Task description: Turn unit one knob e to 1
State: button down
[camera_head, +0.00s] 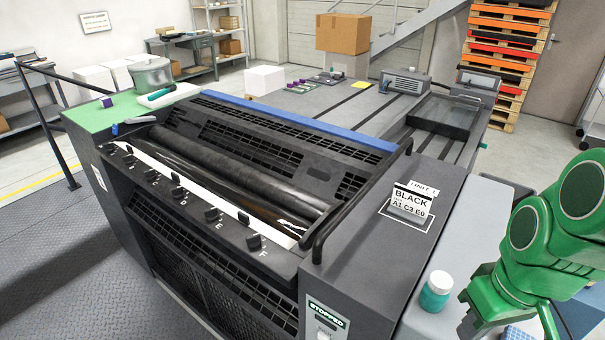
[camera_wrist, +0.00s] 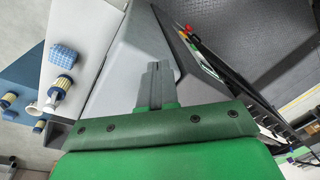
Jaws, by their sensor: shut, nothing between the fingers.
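Knob e (camera_head: 212,214) is a small black knob on the front ledge of unit one (camera_head: 330,238), above a letter E in the head view. It is second from the near right end of the knob row. Its setting is too small to read. My gripper (camera_wrist: 154,68) is shut and empty in the wrist view, with its grey fingers together over a pale grey surface. My green arm is at the right of the head view, well apart from the knob. Knob e is not clear in the wrist view.
Knob f (camera_head: 254,243) is beside knob e. A black rail (camera_head: 345,210) stands up at the ledge's right end. A card (camera_head: 411,200) reads UNIT 1, BLACK, A1 C3 E0. A teal-filled jar (camera_head: 436,292) stands near my arm. The floor (camera_head: 80,270) at left is clear.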

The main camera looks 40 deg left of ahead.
jog(key=w+a+n+g+y, duration=0.2)
jog(key=a+n, duration=0.6)
jog(key=a, duration=1.2)
jog(key=w+a+n+t+y, duration=0.1)
jog(key=w+a+n+y, duration=0.5)
jog(key=a, duration=1.3)
jog(key=n+h, duration=0.2)
jog(key=n, duration=0.5)
send_near(215, 217)
jog(key=s+d+r, duration=0.1)
jog(key=d+r, duration=0.2)
jog(key=d, duration=0.2)
jog(key=x, duration=0.9)
jog(key=shift+s+d+f, duration=0.15)
jog(key=shift+d+f, duration=0.1)
jog(key=shift+a+f, duration=0.15)
jog(key=shift+a, duration=0.2)
jog(key=shift+w+a, duration=0.4)
jog(key=shift+a, duration=0.4)
jog(key=shift+w+a, duration=0.45)
jog(key=shift+a, duration=0.3)
